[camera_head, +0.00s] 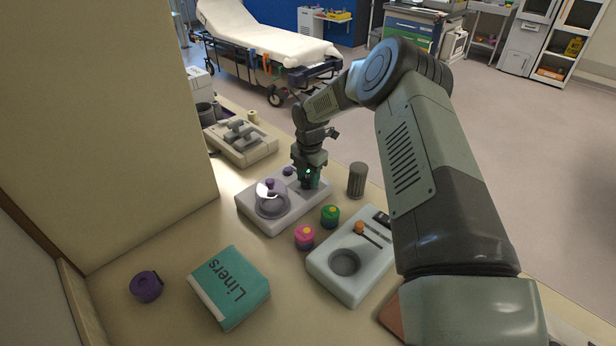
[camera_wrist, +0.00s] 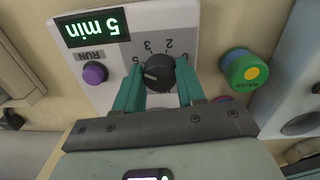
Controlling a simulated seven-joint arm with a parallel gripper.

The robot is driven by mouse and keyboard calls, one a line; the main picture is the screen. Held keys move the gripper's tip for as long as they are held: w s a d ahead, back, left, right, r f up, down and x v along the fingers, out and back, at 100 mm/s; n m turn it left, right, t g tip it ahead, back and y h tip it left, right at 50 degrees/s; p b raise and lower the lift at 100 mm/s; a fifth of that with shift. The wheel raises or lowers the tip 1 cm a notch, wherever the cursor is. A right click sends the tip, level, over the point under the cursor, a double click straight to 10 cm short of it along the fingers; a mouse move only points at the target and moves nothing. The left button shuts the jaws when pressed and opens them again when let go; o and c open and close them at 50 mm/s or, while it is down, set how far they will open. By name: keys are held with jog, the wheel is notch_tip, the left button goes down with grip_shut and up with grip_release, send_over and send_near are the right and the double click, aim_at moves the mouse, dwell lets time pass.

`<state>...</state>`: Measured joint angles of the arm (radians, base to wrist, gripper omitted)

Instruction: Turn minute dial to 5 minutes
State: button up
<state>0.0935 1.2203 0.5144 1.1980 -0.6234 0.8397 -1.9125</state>
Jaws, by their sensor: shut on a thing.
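The minute dial is a black knob (camera_wrist: 160,74) on the pale machine (camera_head: 277,222), with numbers printed around it. In the wrist view the teal fingers of my gripper (camera_wrist: 159,84) are shut on the knob, one on each side. A light pointer mark on the knob points left, towards the printed 5. The green display (camera_wrist: 95,27) reads "5 min", upside down in this view. A purple RUN button (camera_wrist: 95,73) sits beside the dial. In the head view my gripper (camera_head: 308,183) is at the machine's right end and hides the dial.
A clear dome with a purple knob (camera_head: 269,184) is on the machine. Green (camera_head: 330,217) and pink (camera_head: 305,238) round containers stand in front.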

dwell(0.5)
jog(key=o, duration=1.1)
jog(key=shift+c, duration=0.2)
notch_tip(320, 180, up, 11)
jog(key=shift+s+d, duration=0.15)
jog(key=shift+d, duration=0.05)
